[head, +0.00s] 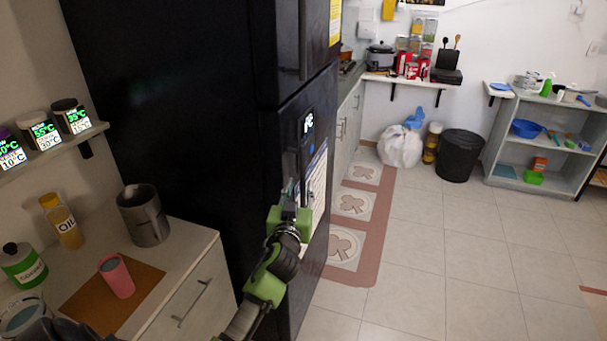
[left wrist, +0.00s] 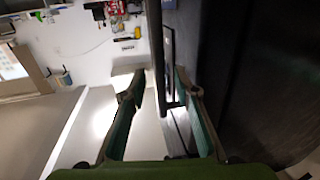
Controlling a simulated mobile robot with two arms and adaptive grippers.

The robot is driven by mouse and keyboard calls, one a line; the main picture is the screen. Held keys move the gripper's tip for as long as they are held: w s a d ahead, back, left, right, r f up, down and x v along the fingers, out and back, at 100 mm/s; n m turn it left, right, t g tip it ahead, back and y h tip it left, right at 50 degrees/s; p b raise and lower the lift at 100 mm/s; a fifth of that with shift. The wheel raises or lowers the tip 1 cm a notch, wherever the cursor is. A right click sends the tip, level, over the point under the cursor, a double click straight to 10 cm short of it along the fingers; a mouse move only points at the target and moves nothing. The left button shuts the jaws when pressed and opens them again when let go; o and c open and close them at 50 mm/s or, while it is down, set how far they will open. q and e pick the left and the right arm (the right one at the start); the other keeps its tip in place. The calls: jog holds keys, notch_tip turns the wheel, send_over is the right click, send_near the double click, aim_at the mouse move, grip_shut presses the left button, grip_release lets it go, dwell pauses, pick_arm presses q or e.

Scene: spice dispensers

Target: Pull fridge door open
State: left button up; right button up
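The black fridge (head: 185,100) stands in the middle of the head view, with its front facing right. Its lower door (head: 290,125) looks closed and carries a small lit display and a paper sheet. My left gripper (head: 291,195) is at the front of this door, near its handle side. In the left wrist view my left gripper (left wrist: 158,95) has its fingers spread apart. A dark upright bar (left wrist: 157,50), which looks like the door handle, lies between the fingers, closer to the right one. Contact is unclear.
A counter (head: 205,245) with a mug (head: 143,215), an oil bottle (head: 62,221) and a pink cup (head: 117,276) stands left of the fridge. The tiled floor (head: 430,260) to the right is clear. A black bin (head: 460,155) stands farther back.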

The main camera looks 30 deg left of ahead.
aim_at(302, 180)
pick_arm(q)
jog(key=shift+p+x, duration=0.35)
jog(key=shift+x, duration=2.2)
jog(key=shift+r, duration=0.1)
grip_shut()
